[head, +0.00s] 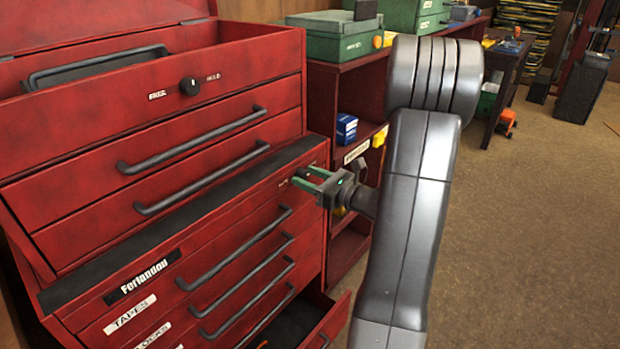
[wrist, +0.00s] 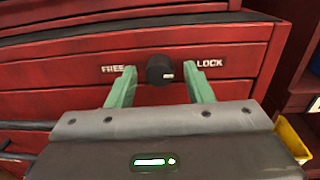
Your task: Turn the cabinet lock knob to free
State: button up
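In the wrist view, the black lock knob (wrist: 159,70) sits on the red cabinet (wrist: 60,95) front between the labels FREE (wrist: 113,68) on the left and LOCK (wrist: 209,63) on the right. A small white mark on the knob points right, toward LOCK. My gripper (wrist: 160,80) is open, its green fingers on either side of the knob with gaps to both. Whether the tips reach level with the knob is hard to tell. In the head view, my gripper (head: 300,177) is at the cabinet's right front; the knob is hidden there.
Another black knob (head: 190,87) is on the upper chest. Drawer handles (head: 235,249) stick out left of my gripper. A bottom drawer (head: 325,325) is partly open. Shelves with a blue box (head: 346,128) stand to the right, and the floor (head: 530,230) is open further right.

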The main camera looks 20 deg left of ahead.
jog(key=c, duration=0.9)
jog(key=shift+o, duration=0.2)
jog(key=shift+f+n+b, duration=0.1)
jog(key=shift+n+b, duration=0.3)
jog(key=shift+b, duration=0.1)
jog(key=n+b, duration=0.2)
jog(key=b, duration=0.1)
jog(key=shift+f+n, duration=0.1)
jog(key=shift+n, duration=0.3)
jog(key=n+b, duration=0.6)
jog(key=b, duration=0.2)
jog(key=n+b, duration=0.4)
jog(key=b, duration=0.2)
jog(key=shift+h, duration=0.3)
jog(key=n+b, duration=0.3)
jog(key=b, duration=0.1)
jog(key=shift+r+n, duration=0.2)
jog(key=shift+n, duration=0.2)
